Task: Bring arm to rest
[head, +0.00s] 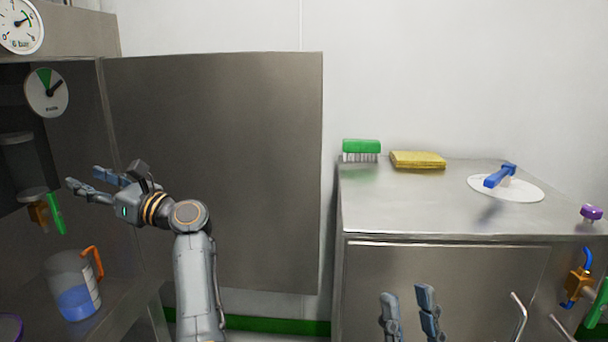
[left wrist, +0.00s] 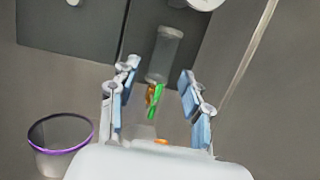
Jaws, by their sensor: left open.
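My left gripper (head: 92,183) is open and empty in the head view, in front of the open cabinet at the left. Its two fingers also show spread apart in the left wrist view (left wrist: 157,100), with a valve with a green handle (left wrist: 156,100) seen beyond them. My right gripper (head: 408,308) shows at the bottom of the head view, in front of the steel counter. Its two fingers are apart with nothing between them.
A jug with blue liquid (head: 75,290) stands in the cabinet below my left gripper. An open steel door (head: 240,120) is behind my left arm. The counter (head: 390,210) holds a green brush (head: 361,147), a yellow sponge (head: 418,160) and a blue-handled tool (head: 498,177). A purple-rimmed container (left wrist: 60,133) is low left.

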